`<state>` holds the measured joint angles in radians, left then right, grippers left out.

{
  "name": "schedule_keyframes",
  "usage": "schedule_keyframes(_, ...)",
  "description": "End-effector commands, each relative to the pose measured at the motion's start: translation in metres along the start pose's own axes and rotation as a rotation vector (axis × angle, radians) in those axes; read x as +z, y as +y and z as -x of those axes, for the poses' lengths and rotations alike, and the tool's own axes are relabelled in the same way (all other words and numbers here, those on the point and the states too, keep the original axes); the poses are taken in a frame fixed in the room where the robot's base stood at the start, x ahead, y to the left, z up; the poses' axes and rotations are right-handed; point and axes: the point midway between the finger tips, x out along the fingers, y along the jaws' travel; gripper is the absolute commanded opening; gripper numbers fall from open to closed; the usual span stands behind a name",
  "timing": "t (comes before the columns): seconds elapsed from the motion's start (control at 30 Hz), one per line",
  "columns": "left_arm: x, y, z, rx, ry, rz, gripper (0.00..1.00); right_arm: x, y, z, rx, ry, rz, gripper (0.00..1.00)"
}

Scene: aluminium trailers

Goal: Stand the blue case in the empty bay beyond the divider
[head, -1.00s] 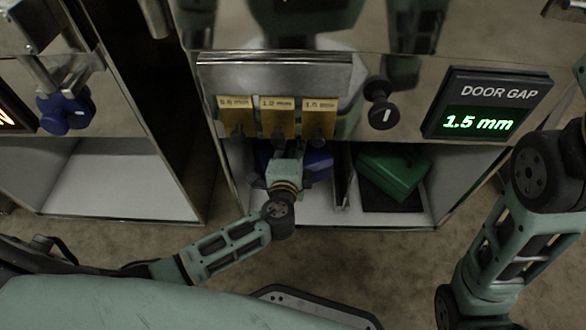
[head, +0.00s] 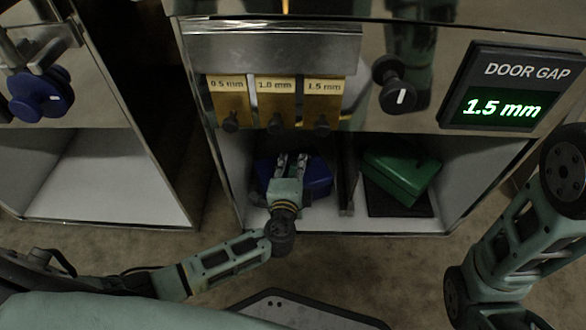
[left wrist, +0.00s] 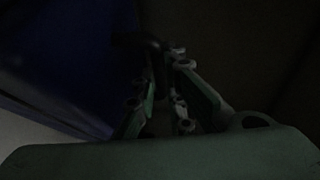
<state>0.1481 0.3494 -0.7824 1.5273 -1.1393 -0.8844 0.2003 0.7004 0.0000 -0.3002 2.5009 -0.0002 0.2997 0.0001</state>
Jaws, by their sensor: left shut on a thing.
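The blue case (head: 318,176) is in the left bay of the open lower compartment, left of the upright divider (head: 347,190). My left gripper (head: 292,160) reaches into this bay from the front and is shut on the case. In the dark left wrist view, the fingers (left wrist: 158,52) close around a dark part like a handle, beside the blue case (left wrist: 60,60). Whether the case touches the floor is hidden. Right of the divider, a green case (head: 400,172) lies tilted on a dark mat (head: 390,207). My right gripper is out of view; only its arm shows at the right.
Several yellow tags (head: 275,100) with dark knobs hang above the left bay's opening. A black knob (head: 398,88) and a DOOR GAP display (head: 505,95) reading 1.5 mm are on the front panel. A separate cabinet (head: 110,190) at left has a bare lower shelf.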

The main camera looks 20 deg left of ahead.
Motion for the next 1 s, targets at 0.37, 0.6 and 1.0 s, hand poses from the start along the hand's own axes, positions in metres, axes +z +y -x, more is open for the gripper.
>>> schedule_keyframes(0.37, -0.0002, 0.0011, -0.002, -0.009, 0.001, 0.001, 0.0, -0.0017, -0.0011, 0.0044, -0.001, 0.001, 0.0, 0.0)
schedule_keyframes(0.6, 0.0003, 0.003, -0.001, -0.002, 0.0, 0.0, 0.29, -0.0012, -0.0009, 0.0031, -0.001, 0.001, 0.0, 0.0)
schedule_keyframes(1.0, 0.0006, 0.0002, -0.0017, -0.002, 0.001, 0.0, 0.29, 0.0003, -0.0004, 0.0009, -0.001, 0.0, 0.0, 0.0)
